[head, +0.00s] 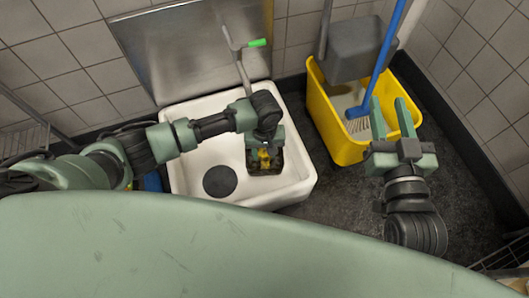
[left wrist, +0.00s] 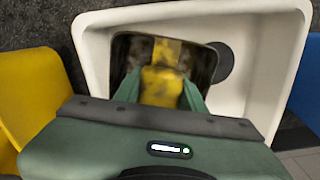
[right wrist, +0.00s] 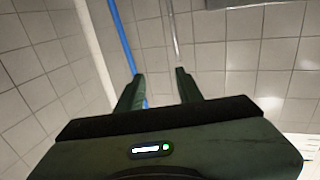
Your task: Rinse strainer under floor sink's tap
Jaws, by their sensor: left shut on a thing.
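The strainer (head: 252,166) looks like a dark square basket with a yellow handle. It is inside the white floor sink (head: 190,187), toward the right side. My left gripper (head: 264,150) is above it, shut on the yellow handle, which shows between the fingers in the left wrist view (left wrist: 162,85). The strainer's dark rim surrounds the handle there. The tap (head: 243,72), with a green-tipped lever (head: 257,43), rises behind the sink. Its outlet is partly hidden by my left arm, and no water is visible. My right gripper (head: 388,112) is open and empty, right of the sink.
A dark round drain (head: 220,181) lies left of the strainer. Tiled walls close off the back and right.

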